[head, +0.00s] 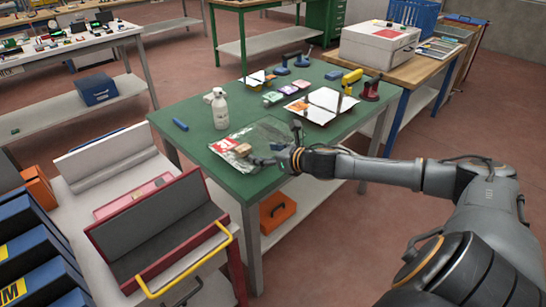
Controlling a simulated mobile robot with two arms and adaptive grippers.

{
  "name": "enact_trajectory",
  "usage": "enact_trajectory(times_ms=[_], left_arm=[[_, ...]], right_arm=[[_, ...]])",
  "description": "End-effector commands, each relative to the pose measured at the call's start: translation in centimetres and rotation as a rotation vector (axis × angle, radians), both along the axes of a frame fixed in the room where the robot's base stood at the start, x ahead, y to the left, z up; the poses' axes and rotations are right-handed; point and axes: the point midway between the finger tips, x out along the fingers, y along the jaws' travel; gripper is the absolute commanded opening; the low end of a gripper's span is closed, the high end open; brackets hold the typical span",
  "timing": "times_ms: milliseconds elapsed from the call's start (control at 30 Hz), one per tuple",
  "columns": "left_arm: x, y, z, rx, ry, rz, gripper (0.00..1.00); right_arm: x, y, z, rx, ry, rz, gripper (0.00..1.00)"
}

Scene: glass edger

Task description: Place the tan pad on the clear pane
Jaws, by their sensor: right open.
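The clear pane (268,132) lies flat near the front left of the green table. The small tan pad (242,149) is at the pane's left part, next to a red and white printed patch. I cannot tell whether it touches the pane or is slightly above it. My right gripper (256,159) reaches in from the right, low over the pane, with its open fingers close beside the pad. My left gripper is not in view.
A white spray bottle (219,108) stands behind the pane, and a blue marker-like item (180,124) lies to the left. White sheets (321,105), coloured pads and clamps fill the back of the table. An open red case (160,235) stands at front left.

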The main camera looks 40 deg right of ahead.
Motion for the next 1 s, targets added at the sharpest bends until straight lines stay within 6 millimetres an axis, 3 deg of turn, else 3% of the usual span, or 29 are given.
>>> enact_trajectory(times_ms=[300,1000], left_arm=[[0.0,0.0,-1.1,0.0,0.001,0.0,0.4],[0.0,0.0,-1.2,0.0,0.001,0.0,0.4]], right_arm=[[-2.6,-0.4,0.8,-0.002,0.003,-0.002,0.69],[-3.1,-0.2,1.3,0.0,-0.001,0.001,0.69]])
